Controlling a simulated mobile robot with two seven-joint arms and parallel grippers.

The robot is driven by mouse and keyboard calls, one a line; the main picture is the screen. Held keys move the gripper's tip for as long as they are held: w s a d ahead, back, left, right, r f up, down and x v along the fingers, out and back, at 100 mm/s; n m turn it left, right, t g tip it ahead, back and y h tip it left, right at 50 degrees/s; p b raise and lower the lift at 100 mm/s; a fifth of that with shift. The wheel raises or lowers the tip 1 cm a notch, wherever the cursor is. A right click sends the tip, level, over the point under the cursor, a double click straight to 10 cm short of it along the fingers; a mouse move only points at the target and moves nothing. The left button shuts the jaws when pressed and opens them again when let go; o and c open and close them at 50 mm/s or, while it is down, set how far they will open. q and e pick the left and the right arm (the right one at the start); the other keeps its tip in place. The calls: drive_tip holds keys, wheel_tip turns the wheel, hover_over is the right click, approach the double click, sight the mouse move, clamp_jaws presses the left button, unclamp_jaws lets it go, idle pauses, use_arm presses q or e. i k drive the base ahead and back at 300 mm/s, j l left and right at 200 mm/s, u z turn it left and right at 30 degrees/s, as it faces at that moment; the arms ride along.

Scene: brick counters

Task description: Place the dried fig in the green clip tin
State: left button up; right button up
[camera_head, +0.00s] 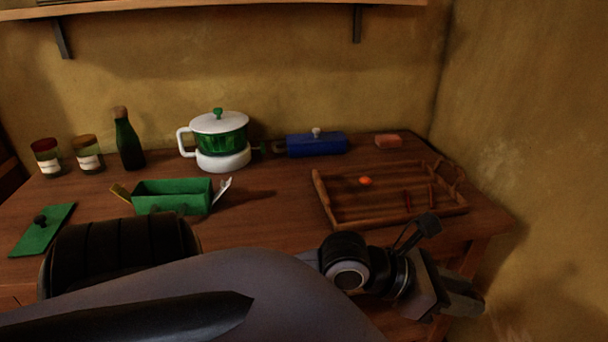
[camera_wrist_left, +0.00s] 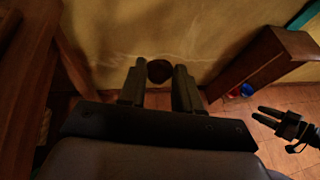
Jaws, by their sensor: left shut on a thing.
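The green clip tin (camera_head: 173,196) stands open on the wooden counter, left of centre in the head view, with clips swung out at both ends. A green lid (camera_head: 45,228) with a dark knob lies to its left. My left gripper (camera_head: 468,298) is at the counter's right front edge, far right of the tin. In the left wrist view its fingers (camera_wrist_left: 159,88) are shut on a dark round thing, which looks like the dried fig (camera_wrist_left: 159,70). My right gripper (camera_wrist_left: 267,115) shows at the right of the left wrist view, its fingers apart and empty.
A wooden tray (camera_head: 331,214) with an orange piece (camera_head: 365,181) lies on the right. My left arm covers the front counter.

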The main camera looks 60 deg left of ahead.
sight(158, 206)
drive_tip(key=u, duration=1.85)
drive_tip(key=i+j, duration=0.1)
drive_tip(key=j, duration=0.25)
drive_tip(key=i+j+u, duration=0.1)
drive_tip(key=j, duration=0.25)
